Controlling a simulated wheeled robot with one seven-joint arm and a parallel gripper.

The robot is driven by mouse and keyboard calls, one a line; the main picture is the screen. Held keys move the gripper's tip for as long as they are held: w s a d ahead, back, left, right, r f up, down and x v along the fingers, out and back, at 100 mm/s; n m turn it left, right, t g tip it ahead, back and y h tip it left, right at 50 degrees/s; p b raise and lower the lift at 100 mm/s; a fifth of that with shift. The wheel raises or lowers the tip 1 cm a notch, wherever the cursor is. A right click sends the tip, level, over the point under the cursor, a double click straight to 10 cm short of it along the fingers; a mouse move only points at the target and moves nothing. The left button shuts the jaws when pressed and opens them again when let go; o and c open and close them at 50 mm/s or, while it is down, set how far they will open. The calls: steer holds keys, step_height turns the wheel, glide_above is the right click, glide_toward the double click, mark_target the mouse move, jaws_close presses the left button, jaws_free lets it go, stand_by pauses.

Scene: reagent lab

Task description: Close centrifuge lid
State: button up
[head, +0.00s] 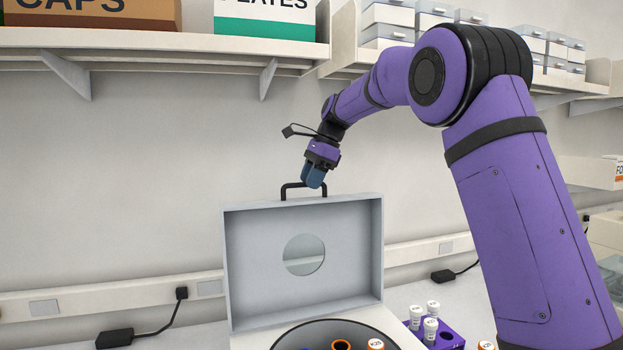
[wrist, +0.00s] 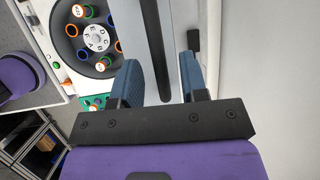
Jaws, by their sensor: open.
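The centrifuge lid (head: 258,255) stands raised and upright, a grey panel with a round window, in the head view. Its black handle (head: 284,191) is on the top edge and also shows in the wrist view (wrist: 153,50). The centrifuge rotor bowl (head: 325,328) is open below with coloured tubes in it; the bowl also shows in the wrist view (wrist: 72,48). My gripper (head: 313,183) is at the handle. In the wrist view its blue fingers (wrist: 163,82) are apart, with the handle bar between them and a gap on each side.
A purple rack (head: 448,336) with white-capped vials stands right of the centrifuge. A shelf (head: 180,45) with boxes runs along the wall above. A power adapter (head: 115,339) and cord lie at the left. The bench left of the centrifuge looks mostly clear.

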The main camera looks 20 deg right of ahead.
steer(key=shift+c, duration=0.2)
jaws_close()
